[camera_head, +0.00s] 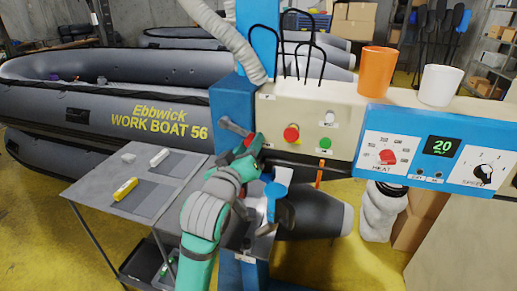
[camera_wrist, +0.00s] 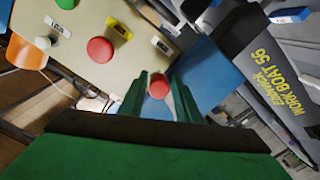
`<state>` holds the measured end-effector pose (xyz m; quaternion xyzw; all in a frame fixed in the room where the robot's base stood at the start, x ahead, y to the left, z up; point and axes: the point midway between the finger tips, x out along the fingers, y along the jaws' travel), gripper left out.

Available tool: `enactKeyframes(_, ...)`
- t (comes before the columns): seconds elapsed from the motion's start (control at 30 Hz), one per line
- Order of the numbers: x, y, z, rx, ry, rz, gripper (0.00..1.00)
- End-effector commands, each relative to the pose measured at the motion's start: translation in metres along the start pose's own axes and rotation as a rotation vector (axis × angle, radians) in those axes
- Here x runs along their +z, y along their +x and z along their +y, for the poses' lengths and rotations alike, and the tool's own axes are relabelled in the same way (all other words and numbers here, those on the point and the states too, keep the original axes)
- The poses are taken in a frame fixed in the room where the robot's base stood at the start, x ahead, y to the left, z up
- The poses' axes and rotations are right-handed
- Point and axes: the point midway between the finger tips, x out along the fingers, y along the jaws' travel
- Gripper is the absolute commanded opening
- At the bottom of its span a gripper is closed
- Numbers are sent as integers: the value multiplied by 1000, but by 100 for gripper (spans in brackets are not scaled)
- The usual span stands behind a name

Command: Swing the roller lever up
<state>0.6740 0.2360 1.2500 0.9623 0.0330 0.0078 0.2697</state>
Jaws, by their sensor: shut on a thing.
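The roller lever (camera_head: 232,126) is a grey bar on the blue machine column, slanting down to the right, with a red knob at its end. The red knob (camera_wrist: 159,86) shows between my two green fingers in the wrist view. My gripper (camera_head: 252,145) is shut on this knob at the front of the column, and it also shows in the wrist view (camera_wrist: 160,95). My fingers hide part of the knob and the lever's lower end in the head view.
The beige panel right of the lever carries a red button (camera_head: 291,133) and a green button (camera_head: 325,143). A blue control box (camera_head: 420,145) stands further right, with orange (camera_head: 377,72) and white (camera_head: 440,85) cups behind. A grey side table (camera_head: 110,205) stands left, before a boat (camera_head: 60,100).

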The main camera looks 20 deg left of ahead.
Motion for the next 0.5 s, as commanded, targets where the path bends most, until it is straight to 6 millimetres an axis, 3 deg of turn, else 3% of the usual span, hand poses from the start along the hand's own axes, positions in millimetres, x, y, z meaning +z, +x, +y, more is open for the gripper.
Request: enactKeyframes(0.5, -44, -3, 25, 2, -484, 19, 0)
